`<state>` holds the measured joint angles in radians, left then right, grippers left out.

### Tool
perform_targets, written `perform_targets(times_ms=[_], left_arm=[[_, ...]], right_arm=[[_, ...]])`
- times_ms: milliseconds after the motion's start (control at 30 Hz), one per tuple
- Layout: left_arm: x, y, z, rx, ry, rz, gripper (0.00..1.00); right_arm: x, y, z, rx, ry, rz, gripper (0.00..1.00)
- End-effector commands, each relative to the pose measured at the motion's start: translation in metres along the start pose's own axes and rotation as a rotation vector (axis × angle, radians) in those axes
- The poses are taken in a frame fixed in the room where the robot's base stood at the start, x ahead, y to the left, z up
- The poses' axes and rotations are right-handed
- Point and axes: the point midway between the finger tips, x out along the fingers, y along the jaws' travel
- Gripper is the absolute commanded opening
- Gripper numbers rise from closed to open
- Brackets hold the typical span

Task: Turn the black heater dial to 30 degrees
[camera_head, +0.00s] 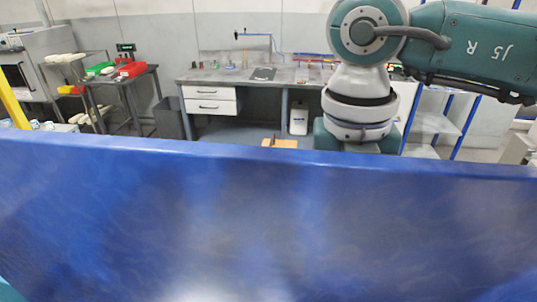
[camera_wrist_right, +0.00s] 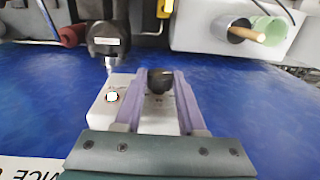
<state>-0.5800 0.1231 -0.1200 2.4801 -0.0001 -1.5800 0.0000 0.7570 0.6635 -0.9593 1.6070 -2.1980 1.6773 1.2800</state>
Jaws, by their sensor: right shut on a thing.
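My right gripper (camera_wrist_right: 160,84) shows in the right wrist view, its two purple fingers reaching away from the camera. It is shut on the round black dial (camera_wrist_right: 160,79), which sits between the fingertips, one finger on each side. The dial is on a small white heater box (camera_wrist_right: 101,107) on a blue surface. The fingers and gripper body hide part of the box. The angle of the dial cannot be read. A small pale square fitting (camera_wrist_right: 112,96) sits on the box left of the fingers. My left gripper is not in view.
A black labelled device (camera_wrist_right: 105,38) with a metal rod stands just beyond the box. A white housing (camera_wrist_right: 208,30) with a green tube (camera_wrist_right: 270,28) is at the upper right. The blue surface (camera_wrist_right: 250,110) right of the gripper is clear. A large robot arm (camera_head: 362,70) stands behind the blue panel (camera_head: 260,215).

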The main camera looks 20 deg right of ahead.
Motion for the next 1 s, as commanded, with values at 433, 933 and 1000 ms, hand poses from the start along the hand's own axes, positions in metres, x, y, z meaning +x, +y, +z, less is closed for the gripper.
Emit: perform_targets(times_ms=[433, 933, 1000], left_arm=[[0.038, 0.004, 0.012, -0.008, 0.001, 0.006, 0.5], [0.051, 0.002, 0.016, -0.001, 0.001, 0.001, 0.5], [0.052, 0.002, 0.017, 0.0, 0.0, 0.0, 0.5]], right_arm=[[0.003, 0.01, 0.001, 0.001, -0.005, -0.421, 0.0], [0.004, 0.013, 0.0, 0.002, -0.002, -0.68, 0.0], [0.004, 0.013, 0.0, 0.002, -0.002, -0.695, 0.0]])
